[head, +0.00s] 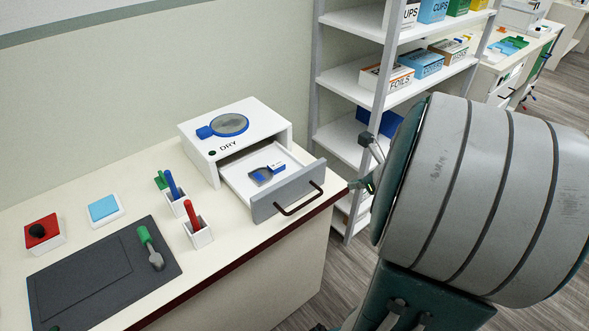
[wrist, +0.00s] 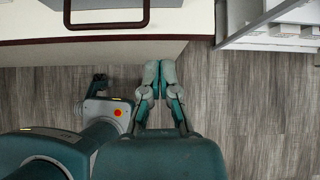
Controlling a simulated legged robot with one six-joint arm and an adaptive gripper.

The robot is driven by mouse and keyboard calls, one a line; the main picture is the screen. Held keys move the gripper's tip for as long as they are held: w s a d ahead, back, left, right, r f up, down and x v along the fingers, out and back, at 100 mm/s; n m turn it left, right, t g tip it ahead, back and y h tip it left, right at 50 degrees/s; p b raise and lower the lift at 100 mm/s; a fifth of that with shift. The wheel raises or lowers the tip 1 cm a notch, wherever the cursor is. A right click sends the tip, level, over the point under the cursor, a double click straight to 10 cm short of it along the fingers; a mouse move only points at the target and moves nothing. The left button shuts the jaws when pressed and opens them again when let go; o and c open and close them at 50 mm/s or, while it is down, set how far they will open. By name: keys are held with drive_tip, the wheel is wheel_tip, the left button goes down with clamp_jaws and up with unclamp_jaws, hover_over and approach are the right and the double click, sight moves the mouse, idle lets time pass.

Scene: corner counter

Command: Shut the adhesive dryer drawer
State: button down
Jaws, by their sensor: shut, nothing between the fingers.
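The adhesive dryer (head: 235,136) is a white box marked DRY on the counter. Its drawer (head: 285,192) stands well out, with a grey front and a dark bar handle (head: 301,201). Inside the drawer lies a small blue and grey item (head: 266,175). My gripper (wrist: 158,65) is shut and empty in the wrist view, off the counter's front edge and to the right of the handle (wrist: 106,22). In the head view only a small part of my gripper (head: 362,184) shows, right of the drawer front; my arm hides the rest.
The counter (head: 215,262) has a dark red front edge. On it are a dark mat (head: 85,290), a green-handled tool (head: 150,248), white holders with blue and red pens, a blue-topped block and a red block. A shelf (head: 345,80) stands right of the dryer.

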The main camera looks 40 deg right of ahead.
approach(318, 178)
drive_tip(key=shift+m, duration=0.3)
drive_tip(key=x, duration=0.7)
drive_tip(key=shift+s+d+f, duration=0.15)
drive_tip(key=shift+d+f, duration=0.25)
drive_tip(key=shift+f, duration=0.2)
drive_tip(key=shift+d, duration=0.55)
drive_tip(key=shift+a, duration=0.65)
drive_tip(key=shift+w+a+r, duration=0.1)
drive_tip(key=shift+w+a, duration=0.2)
drive_tip(key=shift+w, duration=0.3)
drive_tip(key=w, duration=1.4)
drive_tip(key=shift+a, duration=0.3)
drive_tip(key=shift+w+d, duration=0.1)
drive_tip(key=shift+w, duration=0.45)
drive_tip(key=shift+w+r, duration=0.1)
